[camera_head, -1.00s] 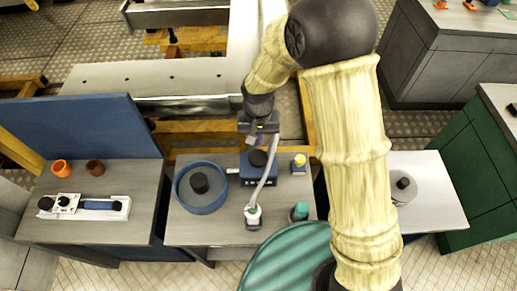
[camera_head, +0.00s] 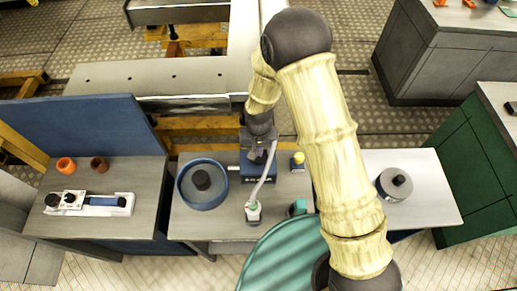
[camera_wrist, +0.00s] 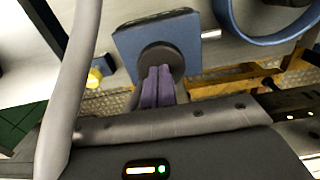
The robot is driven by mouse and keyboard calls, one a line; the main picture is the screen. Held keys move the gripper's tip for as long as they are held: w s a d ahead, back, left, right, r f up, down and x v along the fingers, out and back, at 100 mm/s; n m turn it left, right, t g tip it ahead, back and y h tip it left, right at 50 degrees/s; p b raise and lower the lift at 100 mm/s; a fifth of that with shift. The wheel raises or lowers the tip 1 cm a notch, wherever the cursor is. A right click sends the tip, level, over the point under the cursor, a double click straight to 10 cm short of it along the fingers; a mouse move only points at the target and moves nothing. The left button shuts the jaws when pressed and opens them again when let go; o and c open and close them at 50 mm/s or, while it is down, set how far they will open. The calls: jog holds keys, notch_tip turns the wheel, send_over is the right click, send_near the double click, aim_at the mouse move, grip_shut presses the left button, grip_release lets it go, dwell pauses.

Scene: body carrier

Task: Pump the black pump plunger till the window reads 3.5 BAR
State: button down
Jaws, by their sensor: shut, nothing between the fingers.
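The blue pump block (camera_head: 258,179) stands on the middle grey table, with pale lettering on its front too small to read. It also shows in the wrist view (camera_wrist: 130,42), with the round black pump plunger (camera_wrist: 155,57) on it. In the head view my gripper hides most of the plunger. My gripper (camera_head: 257,156) is above the block, its purple fingers (camera_wrist: 159,76) shut together and empty. In the wrist view the fingertips overlap the plunger's cap; whether they touch it I cannot tell. A grey hose runs in front of the block to a white fitting (camera_head: 253,213).
A round blue tray (camera_head: 188,199) with a black knob stands left of the block. A yellow-topped piece (camera_head: 298,159) stands right, a teal piece (camera_head: 299,207) in front. The left table (camera_head: 145,190) holds two cups and a white device. A grey disc (camera_head: 394,184) lies at right.

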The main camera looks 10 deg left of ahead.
jog(key=shift+f+b, duration=1.35)
jog(key=shift+f, duration=0.2)
jog(key=shift+s, duration=0.1)
jog(key=shift+d, duration=0.1)
notch_tip(320, 180, up, 5)
jog(key=p, duration=0.3)
jog(key=shift+f, duration=0.2)
notch_tip(320, 180, up, 10)
jog(key=b, duration=0.3)
jog(key=shift+f, duration=0.1)
